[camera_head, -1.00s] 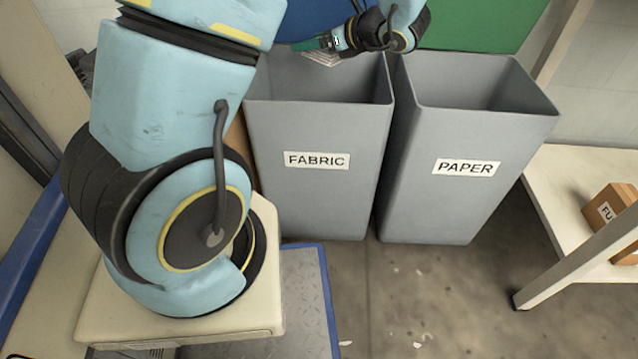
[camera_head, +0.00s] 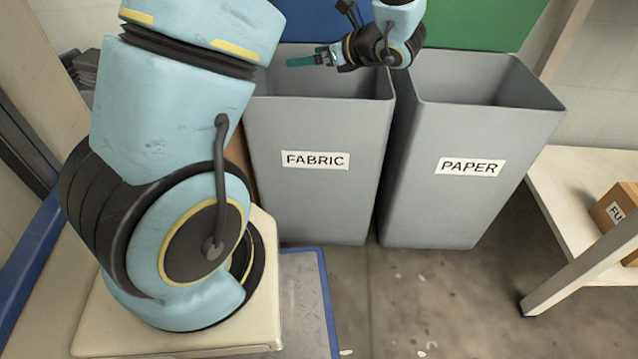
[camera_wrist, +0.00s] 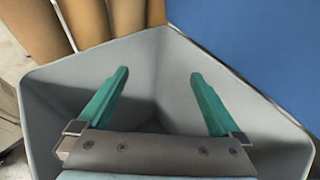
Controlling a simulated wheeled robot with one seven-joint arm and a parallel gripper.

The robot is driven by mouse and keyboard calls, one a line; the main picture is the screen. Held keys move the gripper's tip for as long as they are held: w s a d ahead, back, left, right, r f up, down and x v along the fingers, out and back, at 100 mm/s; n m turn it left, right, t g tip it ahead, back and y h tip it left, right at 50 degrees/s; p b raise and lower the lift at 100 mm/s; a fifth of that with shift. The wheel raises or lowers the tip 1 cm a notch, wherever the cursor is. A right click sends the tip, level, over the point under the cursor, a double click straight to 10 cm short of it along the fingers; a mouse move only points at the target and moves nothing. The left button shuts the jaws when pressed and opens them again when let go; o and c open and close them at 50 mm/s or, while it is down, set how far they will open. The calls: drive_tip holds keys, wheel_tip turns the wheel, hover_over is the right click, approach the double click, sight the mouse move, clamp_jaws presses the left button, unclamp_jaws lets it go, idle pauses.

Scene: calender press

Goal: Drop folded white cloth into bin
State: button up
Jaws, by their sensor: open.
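My gripper (camera_head: 300,61) is over the mouth of the grey bin labelled FABRIC (camera_head: 316,205), its green fingers pointing left. In the wrist view my gripper (camera_wrist: 159,74) has its fingers wide apart with nothing between them. That view looks down into the same bin (camera_wrist: 60,85), whose walls surround the fingers. The folded white cloth is not visible in either current view; the bin's floor is mostly hidden by the front wall and my gripper.
A grey bin labelled PAPER (camera_head: 455,210) stands close on the right. A pale table (camera_head: 565,185) with a cardboard box (camera_head: 612,212) is at far right. Blue (camera_head: 325,18) and green (camera_head: 475,22) panels rise behind the bins. Brown rolls (camera_wrist: 85,20) stand beside the FABRIC bin.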

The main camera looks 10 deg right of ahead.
drive_tip(key=p+v, duration=0.3)
drive_tip(key=v, duration=0.7)
drive_tip(key=shift+s+d+r, duration=0.2)
drive_tip(key=shift+s, duration=0.1)
drive_tip(key=shift+d, duration=0.1)
